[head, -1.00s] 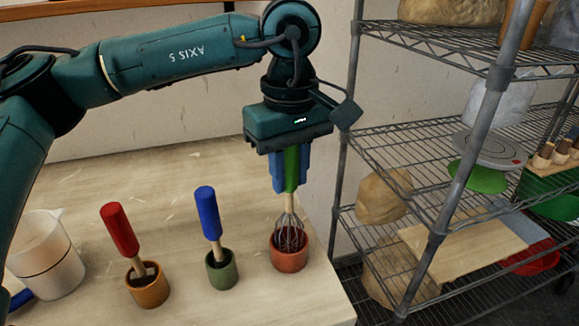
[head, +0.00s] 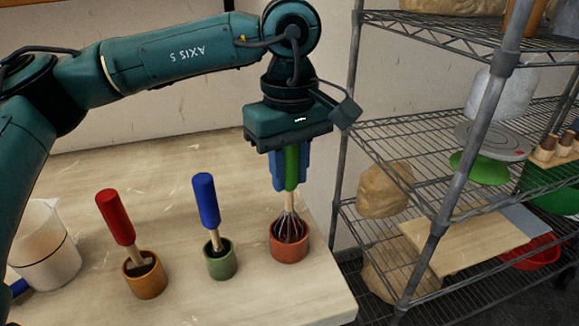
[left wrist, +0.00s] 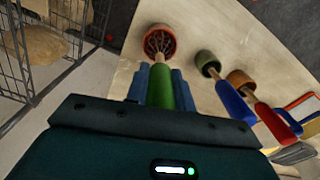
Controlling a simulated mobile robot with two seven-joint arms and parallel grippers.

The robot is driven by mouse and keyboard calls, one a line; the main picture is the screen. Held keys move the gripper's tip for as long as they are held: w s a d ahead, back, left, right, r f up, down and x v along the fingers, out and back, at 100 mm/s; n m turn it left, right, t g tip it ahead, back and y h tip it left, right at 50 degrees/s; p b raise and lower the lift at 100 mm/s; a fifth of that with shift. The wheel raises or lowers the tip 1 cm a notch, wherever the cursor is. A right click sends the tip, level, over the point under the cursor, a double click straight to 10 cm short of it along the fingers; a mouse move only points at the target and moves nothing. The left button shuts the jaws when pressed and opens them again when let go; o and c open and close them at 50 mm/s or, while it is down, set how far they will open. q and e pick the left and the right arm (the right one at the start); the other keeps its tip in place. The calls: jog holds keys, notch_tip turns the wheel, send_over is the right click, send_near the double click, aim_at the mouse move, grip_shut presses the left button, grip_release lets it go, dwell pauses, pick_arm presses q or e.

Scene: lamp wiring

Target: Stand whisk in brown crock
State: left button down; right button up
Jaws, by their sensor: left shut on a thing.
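My left gripper (head: 291,172) is shut on the green handle of the whisk (head: 290,225) and holds it upright, wires down. The wire end is inside the mouth of a reddish-brown crock (head: 289,249) at the table's right. I cannot tell whether the wires touch its bottom. In the left wrist view, the green handle (left wrist: 161,88) is between my blue fingers, and the whisk's wires (left wrist: 158,42) show within the crock's rim (left wrist: 173,47). An orange-brown crock (head: 147,280) holds a red-handled tool. My right gripper is not in view.
A green crock (head: 221,264) with a blue-handled tool (head: 207,200) stands between the other crocks. A wire shelf rack (head: 445,210) stands close beyond the table's right edge. The table behind the crocks is clear.

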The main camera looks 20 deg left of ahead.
pick_arm(q)
jog(key=shift+f+b, duration=0.35)
jog(key=shift+f, duration=0.15)
jog(key=c, duration=1.1)
grip_release()
